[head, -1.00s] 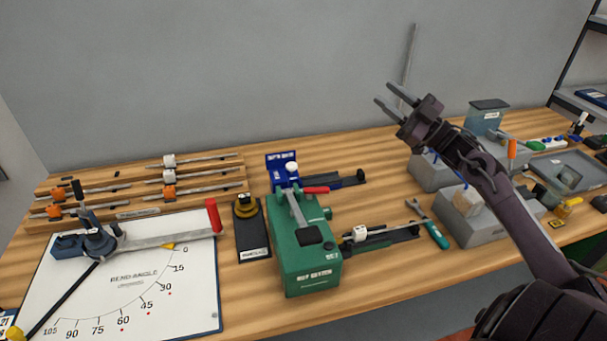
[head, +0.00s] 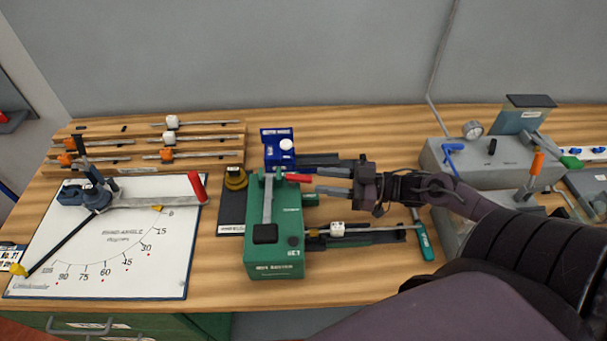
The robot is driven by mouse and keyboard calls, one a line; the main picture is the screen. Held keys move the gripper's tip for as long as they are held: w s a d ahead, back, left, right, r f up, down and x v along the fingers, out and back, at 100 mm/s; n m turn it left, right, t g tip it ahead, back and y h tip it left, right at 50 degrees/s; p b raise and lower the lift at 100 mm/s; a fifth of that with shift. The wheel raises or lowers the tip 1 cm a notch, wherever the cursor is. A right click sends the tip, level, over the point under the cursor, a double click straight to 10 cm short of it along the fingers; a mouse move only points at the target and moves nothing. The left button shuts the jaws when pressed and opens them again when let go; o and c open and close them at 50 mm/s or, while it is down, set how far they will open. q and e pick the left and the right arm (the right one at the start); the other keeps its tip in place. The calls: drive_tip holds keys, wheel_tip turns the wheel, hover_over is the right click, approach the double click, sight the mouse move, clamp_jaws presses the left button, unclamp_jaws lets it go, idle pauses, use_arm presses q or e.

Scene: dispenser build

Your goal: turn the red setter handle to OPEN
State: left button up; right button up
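The red setter handle (head: 299,178) sticks out to the right from the top of the green nut setter (head: 275,258), near its back end. My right gripper (head: 318,180) comes in from the right with its two fingers apart. Its fingertips are right at the handle's free end, one behind and one in front in the picture. I cannot tell whether they touch the handle, and nothing is held. No OPEN mark is legible. My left gripper is not in view.
A blue block (head: 279,150) stands behind the setter, and a rail with a white piece (head: 337,229) lies to its right. A bend-angle board (head: 130,262) with a red-handled lever is at left. A green-handled wrench (head: 424,242) and grey units (head: 470,157) are at right.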

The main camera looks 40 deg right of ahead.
sight(302, 177)
drive_tip(key=b+x, duration=0.2)
drive_tip(key=x, duration=0.2)
drive_tip(key=shift+w+a+f+b, duration=0.2)
drive_tip(key=shift+b, duration=0.1)
drive_tip(key=shift+w+a+r+b, duration=0.1)
drive_tip(key=shift+w+a+b, duration=0.25)
drive_tip(key=shift+w+a, duration=0.1)
drive_tip(key=shift+w+a+r, duration=0.1)
drive_tip(key=shift+a+r, duration=0.05)
drive_tip(key=shift+c, duration=0.5)
clamp_jaws()
